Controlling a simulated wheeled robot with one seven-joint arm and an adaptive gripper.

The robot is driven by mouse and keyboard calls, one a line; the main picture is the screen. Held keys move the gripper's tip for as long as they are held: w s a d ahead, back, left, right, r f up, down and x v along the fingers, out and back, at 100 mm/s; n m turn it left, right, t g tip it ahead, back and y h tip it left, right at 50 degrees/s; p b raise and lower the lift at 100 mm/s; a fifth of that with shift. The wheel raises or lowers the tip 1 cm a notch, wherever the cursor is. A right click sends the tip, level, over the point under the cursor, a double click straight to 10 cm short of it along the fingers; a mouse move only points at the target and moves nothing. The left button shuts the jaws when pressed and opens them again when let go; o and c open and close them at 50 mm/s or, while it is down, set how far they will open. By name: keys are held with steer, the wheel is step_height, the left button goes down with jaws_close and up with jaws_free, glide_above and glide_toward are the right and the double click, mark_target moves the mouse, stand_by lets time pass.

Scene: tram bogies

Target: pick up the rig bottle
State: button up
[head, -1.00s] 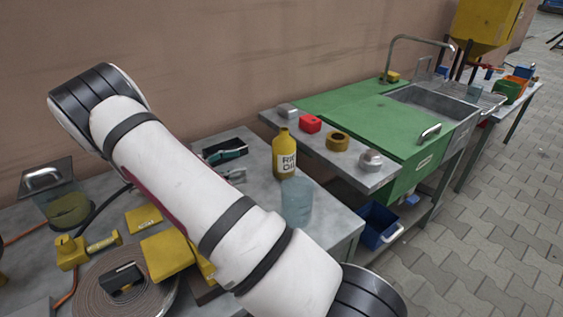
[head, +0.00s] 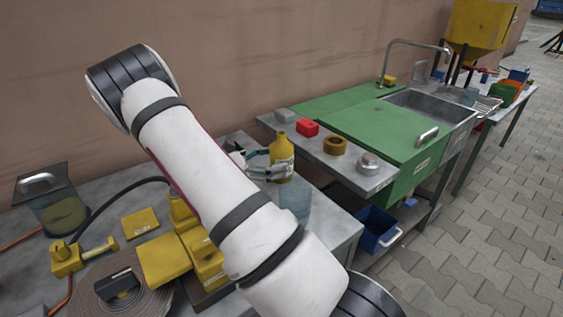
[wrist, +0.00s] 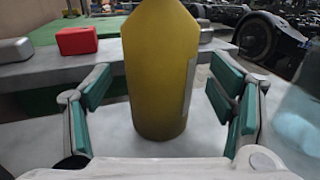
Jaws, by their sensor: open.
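The rig bottle (head: 281,158) is a yellow bottle with a white label, standing upright on the grey table. In the wrist view the bottle (wrist: 158,75) fills the middle, and its label is seen edge-on at its right side. My gripper (wrist: 165,100) is open, with one green-padded finger on each side of the bottle and a gap to both. In the head view my gripper (head: 268,166) is at the left of the bottle, partly hidden by my arm.
A translucent bluish cup (head: 295,202) stands close in front of the bottle. A raised grey shelf (head: 318,148) behind holds a red block (head: 307,127), a brass ring (head: 335,145) and other parts. Yellow blocks (head: 165,258) and a coiled hose (head: 97,300) lie at the left.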

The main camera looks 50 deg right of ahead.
mark_target(282, 133)
steer(key=shift+x, duration=1.25)
steer(key=shift+c, duration=0.6)
steer(key=c, duration=1.5)
steer(key=shift+r, duration=0.2)
steer(key=shift+r+p, duration=0.95)
steer(key=shift+r, duration=3.8)
